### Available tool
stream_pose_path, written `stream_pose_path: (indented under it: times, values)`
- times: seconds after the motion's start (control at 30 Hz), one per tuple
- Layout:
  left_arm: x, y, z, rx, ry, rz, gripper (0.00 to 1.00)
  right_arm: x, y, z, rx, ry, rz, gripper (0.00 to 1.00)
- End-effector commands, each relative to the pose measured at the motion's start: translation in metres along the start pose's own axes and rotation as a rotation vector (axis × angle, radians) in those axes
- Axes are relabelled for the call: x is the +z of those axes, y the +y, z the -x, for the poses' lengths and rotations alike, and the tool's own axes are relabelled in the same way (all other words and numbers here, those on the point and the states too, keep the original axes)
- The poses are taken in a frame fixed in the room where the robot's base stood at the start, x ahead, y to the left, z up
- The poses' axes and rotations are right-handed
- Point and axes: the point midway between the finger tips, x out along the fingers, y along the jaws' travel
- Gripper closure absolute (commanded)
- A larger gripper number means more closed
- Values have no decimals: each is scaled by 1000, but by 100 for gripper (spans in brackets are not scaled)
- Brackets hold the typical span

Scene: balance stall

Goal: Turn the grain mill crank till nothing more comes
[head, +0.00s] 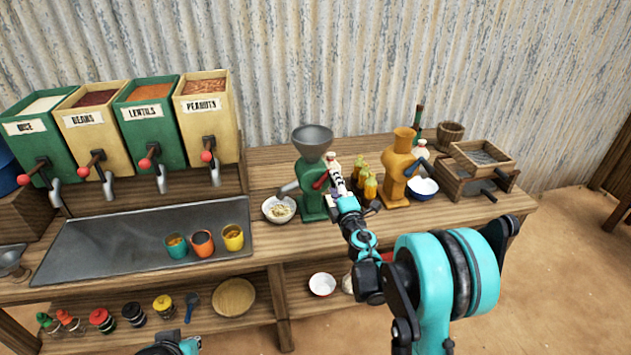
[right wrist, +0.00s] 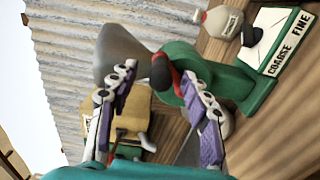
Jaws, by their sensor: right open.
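The green grain mill (head: 312,203) stands upright on the counter with a grey funnel hopper (head: 312,141) on top. Its crank handle (head: 321,181) has a red grip in the head view. In the right wrist view the red and black crank handle (right wrist: 161,72) lies between the fingers, in front of the green mill body (right wrist: 205,75). My right gripper (head: 334,172) is open around the handle; I cannot tell whether a finger touches it. A white bowl (head: 266,212) with pale meal in it stands left of the mill. Only a bit of my left arm shows at the bottom edge.
A wooden box (head: 457,187) is at the right end. Grain dispensers (head: 207,115) and a metal tray (head: 110,245) with cups are on the left. A COARSE–FINE sign (right wrist: 284,40) is near the mill.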

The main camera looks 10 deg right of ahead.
Motion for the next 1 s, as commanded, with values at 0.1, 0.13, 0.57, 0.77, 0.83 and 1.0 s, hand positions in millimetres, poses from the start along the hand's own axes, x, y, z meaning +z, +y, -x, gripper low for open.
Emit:
stream_pose_path:
  times: [0.1,0.13,0.57,0.77,0.83,1.0]
  values:
    - [2,0,-2,0,0,0,100,0,0,13,0,0,0,52]
    - [2,0,-2,0,0,0,100,0,0,16,0,0,0,52]
    - [5,0,-6,0,0,0,100,0,0,57,0,0,0,52]
    - [5,0,-6,0,0,0,100,0,0,60,0,0,0,52]
    - [5,0,-6,0,0,0,100,0,0,60,0,0,0,52]
    - [5,0,-6,0,0,0,100,4,9,64,4,-22,-35,52]
